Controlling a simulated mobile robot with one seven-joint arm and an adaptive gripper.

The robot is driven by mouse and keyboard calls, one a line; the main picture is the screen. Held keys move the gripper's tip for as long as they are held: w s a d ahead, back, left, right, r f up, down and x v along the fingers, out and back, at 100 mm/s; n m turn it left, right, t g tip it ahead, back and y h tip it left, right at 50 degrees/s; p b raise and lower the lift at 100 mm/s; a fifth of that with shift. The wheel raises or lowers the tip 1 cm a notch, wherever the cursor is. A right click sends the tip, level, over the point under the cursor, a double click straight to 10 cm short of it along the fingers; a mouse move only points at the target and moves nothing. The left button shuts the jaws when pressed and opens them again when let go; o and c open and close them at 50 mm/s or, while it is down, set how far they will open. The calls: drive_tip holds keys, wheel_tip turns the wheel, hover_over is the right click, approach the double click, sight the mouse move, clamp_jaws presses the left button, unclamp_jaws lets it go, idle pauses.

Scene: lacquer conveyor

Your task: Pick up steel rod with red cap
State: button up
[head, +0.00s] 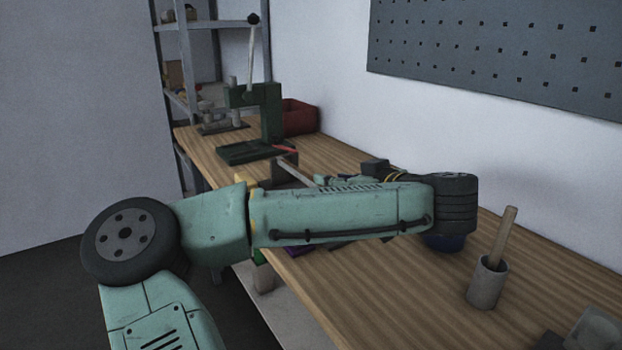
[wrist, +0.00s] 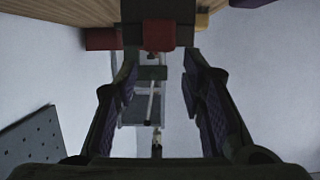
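My gripper (wrist: 160,60) is open in the wrist view, its two dark fingers wide apart with nothing held between them. A red block-shaped end (wrist: 158,34) shows just past the fingertips at the top of the gap, against a dark part; I cannot tell whether it is the rod's cap. In the head view my green arm lies across the bench and hides most of my gripper. A small red piece (head: 285,149) lies near the press there. No steel rod with a red cap can be made out for certain in either view.
The wooden bench (head: 545,270) runs along the wall. A green press (head: 271,112) and red bin (head: 299,117) stand at its far end. A grey cup (head: 487,284) with a wooden stick (head: 504,232) stands at the right. A metal shelf (head: 188,55) is behind.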

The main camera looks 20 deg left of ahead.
sight(310, 178)
drive_tip(key=shift+x, duration=1.7)
drive_tip(key=p+x, duration=0.2)
drive_tip(key=x, duration=0.2)
drive_tip(key=shift+w+a+r+p, duration=0.1)
drive_tip(key=shift+a+r+p, duration=0.05)
drive_tip(key=shift+p, duration=0.25)
drive_tip(key=shift+w+a+f, duration=0.25)
drive_tip(key=shift+w+f, duration=0.05)
drive_tip(key=shift+f, duration=0.05)
drive_tip(key=shift+c, duration=0.6)
clamp_jaws()
drive_tip(key=shift+r, duration=0.1)
